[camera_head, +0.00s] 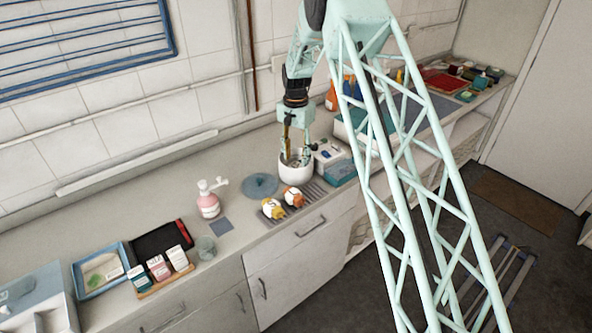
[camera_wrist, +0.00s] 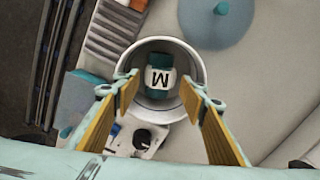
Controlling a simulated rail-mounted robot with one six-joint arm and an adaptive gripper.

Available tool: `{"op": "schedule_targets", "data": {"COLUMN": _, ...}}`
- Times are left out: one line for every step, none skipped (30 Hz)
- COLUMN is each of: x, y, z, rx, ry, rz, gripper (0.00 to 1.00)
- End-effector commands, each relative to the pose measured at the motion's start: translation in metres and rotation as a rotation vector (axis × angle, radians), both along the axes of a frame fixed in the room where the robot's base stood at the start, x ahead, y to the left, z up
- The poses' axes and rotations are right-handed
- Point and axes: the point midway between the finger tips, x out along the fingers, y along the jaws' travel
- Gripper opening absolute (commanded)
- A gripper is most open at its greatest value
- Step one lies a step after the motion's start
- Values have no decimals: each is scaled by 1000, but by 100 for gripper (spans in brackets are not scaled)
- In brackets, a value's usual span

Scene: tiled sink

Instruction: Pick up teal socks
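The teal socks (camera_wrist: 159,77), a rolled bundle with a white band marked "M", lie inside a round white pot (camera_wrist: 200,63). The pot (camera_head: 296,174) also shows in the head view on the counter, where I cannot make out the socks inside it. My gripper (camera_head: 296,160) points down at the pot's mouth. In the wrist view my gripper (camera_wrist: 159,82) is open, with one finger on each side of the socks. The fingertips show near the pot's rim; I cannot tell how deep they reach. Nothing is held between them.
A pink pump bottle (camera_head: 208,204) stands further left.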

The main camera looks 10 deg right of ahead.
Motion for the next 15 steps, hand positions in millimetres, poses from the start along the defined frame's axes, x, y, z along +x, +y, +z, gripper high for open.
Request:
{"op": "schedule_targets", "data": {"x": 0, "y": 0, "z": -3, "rx": 0, "ry": 1, "rz": 0, "gripper": 39}}
{"op": "schedule_targets", "data": {"x": 0, "y": 0, "z": -5, "rx": 0, "ry": 1, "rz": 0, "gripper": 39}}
{"op": "schedule_targets", "data": {"x": 0, "y": 0, "z": -8, "rx": 0, "ry": 1, "rz": 0, "gripper": 39}}
{"op": "schedule_targets", "data": {"x": 0, "y": 0, "z": -11, "rx": 0, "ry": 1, "rz": 0, "gripper": 39}}
{"op": "schedule_targets", "data": {"x": 0, "y": 0, "z": -13, "rx": 0, "ry": 1, "rz": 0, "gripper": 39}}
{"op": "schedule_targets", "data": {"x": 0, "y": 0, "z": -17, "rx": 0, "ry": 3, "rz": 0, "gripper": 39}}
{"op": "schedule_targets", "data": {"x": 0, "y": 0, "z": -19, "rx": 0, "ry": 3, "rz": 0, "gripper": 39}}
{"op": "schedule_targets", "data": {"x": 0, "y": 0, "z": -22, "rx": 0, "ry": 3, "rz": 0, "gripper": 39}}
{"op": "schedule_targets", "data": {"x": 1, "y": 0, "z": -26, "rx": 1, "ry": 2, "rz": 0, "gripper": 39}}
{"op": "schedule_targets", "data": {"x": 1, "y": 0, "z": -29, "rx": 0, "ry": 1, "rz": 0, "gripper": 39}}
{"op": "schedule_targets", "data": {"x": 1, "y": 0, "z": -33, "rx": 0, "ry": 1, "rz": 0, "gripper": 39}}
{"op": "schedule_targets", "data": {"x": 1, "y": 0, "z": -37, "rx": 0, "ry": 1, "rz": 0, "gripper": 39}}
{"op": "schedule_targets", "data": {"x": 1, "y": 0, "z": -40, "rx": 0, "ry": 1, "rz": 0, "gripper": 39}}
{"op": "schedule_targets", "data": {"x": 1, "y": 0, "z": -42, "rx": -1, "ry": 1, "rz": 0, "gripper": 39}}
{"op": "schedule_targets", "data": {"x": 1, "y": 0, "z": -44, "rx": -1, "ry": 1, "rz": 0, "gripper": 39}}
